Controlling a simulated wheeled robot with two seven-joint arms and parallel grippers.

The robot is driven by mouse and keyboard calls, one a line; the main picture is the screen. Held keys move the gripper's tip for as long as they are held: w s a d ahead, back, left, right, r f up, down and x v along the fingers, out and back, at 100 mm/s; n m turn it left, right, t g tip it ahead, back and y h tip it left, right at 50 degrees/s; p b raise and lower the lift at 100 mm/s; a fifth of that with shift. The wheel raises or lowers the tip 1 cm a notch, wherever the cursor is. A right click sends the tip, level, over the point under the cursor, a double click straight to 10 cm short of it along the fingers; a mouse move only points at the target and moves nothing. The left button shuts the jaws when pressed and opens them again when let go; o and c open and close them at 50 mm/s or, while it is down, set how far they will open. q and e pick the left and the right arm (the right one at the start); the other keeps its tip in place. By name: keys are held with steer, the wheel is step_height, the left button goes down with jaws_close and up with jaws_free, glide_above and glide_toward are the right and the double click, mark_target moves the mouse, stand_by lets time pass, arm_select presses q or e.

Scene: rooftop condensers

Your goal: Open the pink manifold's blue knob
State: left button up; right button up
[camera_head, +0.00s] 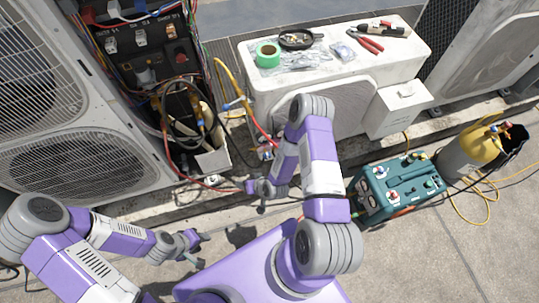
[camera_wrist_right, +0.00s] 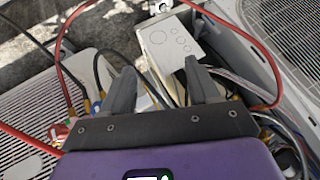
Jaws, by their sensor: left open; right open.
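A small pinkish fitting with hoses (camera_head: 267,151) shows just left of my right forearm, in front of the white unit. It may be the pink manifold, but it is too small and too covered by the arm to tell, and I cannot make out its blue knob. My right gripper (camera_head: 256,194) is open and empty below it, pointing left. My left gripper (camera_head: 196,248) is open and empty at the lower left, above the paving.
An open electrical box (camera_head: 150,45) with loose wires and hoses stands at the upper left, beside a large condenser (camera_head: 70,165). A white unit (camera_head: 300,85) carries tape and pliers. A teal machine (camera_head: 402,190) and a yellow-topped cylinder (camera_head: 470,150) stand at the right.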

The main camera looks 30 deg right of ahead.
steer(key=w+d+f+m+t+h+b, duration=0.1)
steer(key=w+d+f+t+h+b, duration=0.1)
steer(key=w+d+f+t, duration=0.3)
steer(key=m+t+h+b, duration=0.2)
steer(key=t+h, duration=0.3)
glide_toward(268, 158)
steer(key=a+x, duration=0.1)
steer(key=x, duration=0.5)
steer(key=b+x, duration=0.1)
steer(key=x, duration=0.2)
steer(key=d+b+x, duration=0.1)
steer(key=x, duration=0.1)
steer(key=shift+w+r, duration=0.1)
steer(key=shift+r, duration=0.15)
steer(key=shift+c, duration=0.3)
steer(key=c, duration=1)
